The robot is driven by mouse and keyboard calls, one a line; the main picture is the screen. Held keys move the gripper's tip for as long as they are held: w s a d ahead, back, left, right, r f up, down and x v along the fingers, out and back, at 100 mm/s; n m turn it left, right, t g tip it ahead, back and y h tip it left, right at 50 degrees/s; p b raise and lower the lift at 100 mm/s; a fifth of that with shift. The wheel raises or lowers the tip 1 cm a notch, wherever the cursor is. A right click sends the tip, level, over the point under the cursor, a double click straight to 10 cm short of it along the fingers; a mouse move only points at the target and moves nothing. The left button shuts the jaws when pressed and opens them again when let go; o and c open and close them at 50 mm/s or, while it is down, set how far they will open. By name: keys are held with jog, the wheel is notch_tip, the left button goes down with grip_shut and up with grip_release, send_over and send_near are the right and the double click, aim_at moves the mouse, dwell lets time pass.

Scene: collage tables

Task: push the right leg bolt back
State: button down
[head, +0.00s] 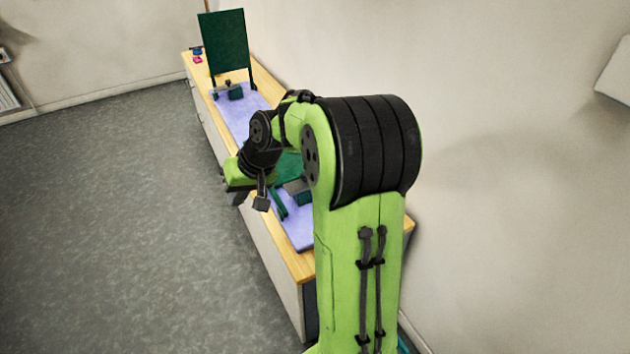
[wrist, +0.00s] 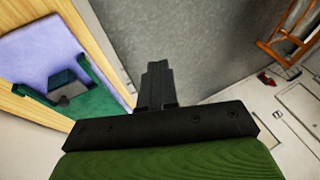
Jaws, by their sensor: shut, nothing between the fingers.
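My gripper (wrist: 155,70) is shut and empty in the wrist view, over the grey floor beside the counter. In the head view it hangs by the counter's left edge, its fingers hard to make out. A dark green piece (head: 288,166) with a grey part lies on the near purple mat, partly hidden by my arm. The wrist view shows a green frame (wrist: 95,105) with a grey block, apart from my fingers. A dark green board (head: 224,42) stands on two legs at the counter's far end. I cannot make out which part is the right leg bolt.
The long wood-topped counter (head: 262,79) runs along the wall, with purple mats (head: 232,112) on it. Small pink and blue items (head: 197,57) lie at its far end. An orange frame (wrist: 287,40) stands at upper right in the wrist view. The floor left of the counter is clear.

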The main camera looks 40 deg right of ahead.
jog(key=w+d+f+m+t+y+b, duration=0.1)
jog(key=w+d+f+m+t+b, duration=0.15)
jog(key=d+f, duration=0.5)
jog(key=w+d+f+m+t+y+b, duration=0.1)
jog(key=w+d+f+m+t, duration=0.25)
jog(key=d, duration=0.75)
jog(key=s+d+f+m+t+h+b, duration=0.1)
jog(key=s+d+f+m+t+h, duration=0.1)
jog(key=d, duration=0.6)
jog(key=s+d+f+m+t+h+b, duration=0.1)
jog(key=s+d+f+m+t+h, duration=0.2)
jog(key=s+d+f, duration=0.5)
jog(key=s+m+t, duration=0.1)
jog(key=m, duration=0.1)
jog(key=shift+s+d+m+t, duration=0.3)
jog(key=shift+s+d+m, duration=0.05)
jog(key=shift+d+m, duration=0.05)
jog(key=shift+w+f, duration=0.15)
jog(key=b, duration=0.3)
send_near(301, 181)
jog(key=w+d+r, duration=0.2)
jog(key=w+d, duration=0.1)
jog(key=w, duration=0.1)
jog(key=shift+w+a+r, duration=0.1)
jog(key=shift+w+r, duration=0.05)
